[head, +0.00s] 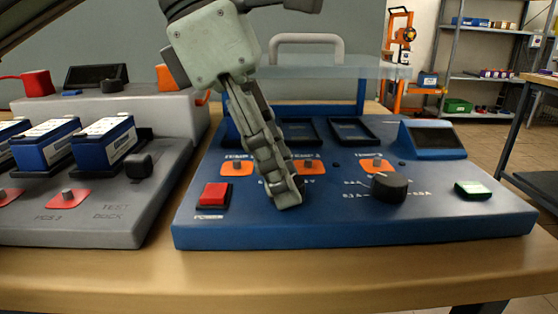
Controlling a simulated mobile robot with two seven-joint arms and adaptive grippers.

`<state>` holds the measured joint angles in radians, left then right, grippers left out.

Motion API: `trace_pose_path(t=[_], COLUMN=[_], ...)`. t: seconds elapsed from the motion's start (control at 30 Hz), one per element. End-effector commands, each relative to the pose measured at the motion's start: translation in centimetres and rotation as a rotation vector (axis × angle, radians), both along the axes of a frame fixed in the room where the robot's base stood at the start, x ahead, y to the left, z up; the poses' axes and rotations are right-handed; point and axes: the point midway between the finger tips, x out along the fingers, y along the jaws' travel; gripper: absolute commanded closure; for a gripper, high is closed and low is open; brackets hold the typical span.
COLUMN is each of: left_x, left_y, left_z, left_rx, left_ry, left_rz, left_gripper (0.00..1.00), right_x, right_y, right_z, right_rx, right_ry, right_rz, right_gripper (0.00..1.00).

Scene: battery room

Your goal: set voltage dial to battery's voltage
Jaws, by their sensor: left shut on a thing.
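The blue charger (350,230) stands on the table. My left gripper (286,200) reaches down from the top and its fingers are shut at the voltage dial's place on the left of the panel. The fingers hide nearly all of that dial, so its pointer and setting cannot be read; a "V" mark shows just right of the fingertips. Blue batteries with white labels, such as this battery (104,138), sit in the grey test dock (100,215) at left. Their voltage print is too small to read. My right gripper is not in view.
A clear lid (330,70) with a handle stands raised behind.

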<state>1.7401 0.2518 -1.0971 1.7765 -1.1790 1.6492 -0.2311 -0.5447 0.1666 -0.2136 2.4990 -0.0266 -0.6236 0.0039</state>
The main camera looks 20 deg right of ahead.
Motion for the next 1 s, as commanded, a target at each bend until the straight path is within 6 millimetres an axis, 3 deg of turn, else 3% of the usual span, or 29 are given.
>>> trace_pose_path(t=[0.5, 0.53, 0.67, 1.0], left_x=[0.07, 0.07, 0.06, 0.06], left_y=[-0.05, -0.05, -0.04, 0.03], left_z=[0.1, 0.1, 0.07, 0.21], left_rx=[-0.003, -0.003, -0.002, -0.002], left_ry=[-0.002, -0.002, -0.002, -0.001], left_rz=[-0.018, -0.018, -0.019, -0.018], left_gripper=[0.98, 0.66, 0.5, 0.48], right_x=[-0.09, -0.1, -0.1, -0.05], right_y=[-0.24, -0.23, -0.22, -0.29], right_z=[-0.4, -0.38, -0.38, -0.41], right_rx=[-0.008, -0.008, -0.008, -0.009], right_ry=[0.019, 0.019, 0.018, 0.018], right_rz=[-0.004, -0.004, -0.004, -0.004], right_gripper=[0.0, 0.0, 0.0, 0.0])
